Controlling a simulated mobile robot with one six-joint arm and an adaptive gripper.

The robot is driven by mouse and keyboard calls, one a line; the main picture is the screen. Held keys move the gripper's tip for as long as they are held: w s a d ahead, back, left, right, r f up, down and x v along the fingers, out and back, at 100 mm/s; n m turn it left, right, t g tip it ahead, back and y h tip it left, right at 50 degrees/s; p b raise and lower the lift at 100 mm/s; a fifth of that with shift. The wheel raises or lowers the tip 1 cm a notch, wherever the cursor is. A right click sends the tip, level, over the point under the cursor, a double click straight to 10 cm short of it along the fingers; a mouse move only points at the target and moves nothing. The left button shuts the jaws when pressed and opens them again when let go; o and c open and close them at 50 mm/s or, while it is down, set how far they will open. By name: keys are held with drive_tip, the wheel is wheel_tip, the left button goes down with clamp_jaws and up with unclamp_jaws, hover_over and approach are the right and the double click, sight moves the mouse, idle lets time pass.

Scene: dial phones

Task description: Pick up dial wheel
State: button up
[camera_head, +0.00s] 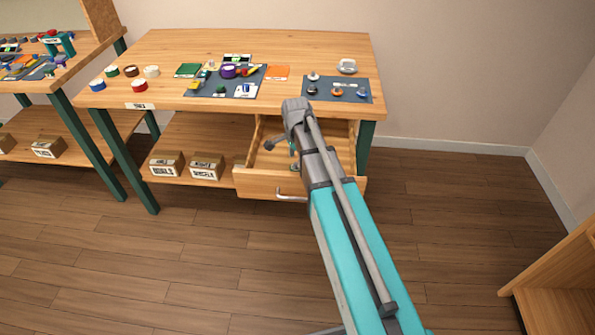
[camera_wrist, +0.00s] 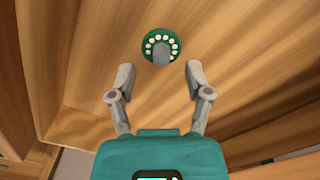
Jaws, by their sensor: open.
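The dial wheel (camera_wrist: 160,46) is a round green disc with a ring of pale finger holes and a grey piece over its lower middle. It lies on the wooden floor of the open drawer (camera_head: 262,184). In the wrist view my gripper (camera_wrist: 159,73) is open and empty, with one finger to each side, just short of the wheel. The fingers do not touch it. In the head view my arm reaches down into the drawer, and I cannot make out the wheel there.
Wooden drawer walls rise close around my gripper. The workbench top (camera_head: 300,44) above holds tape rolls, a dark mat (camera_head: 210,90) with tools, and a second mat (camera_head: 358,84) with small parts. Labelled boxes (camera_head: 206,166) stand on the lower shelf, left of the drawer.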

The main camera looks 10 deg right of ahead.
sight(296, 166)
drive_tip(key=shift+f+b, duration=0.95)
drive_tip(key=shift+f, duration=0.35)
clamp_jaws()
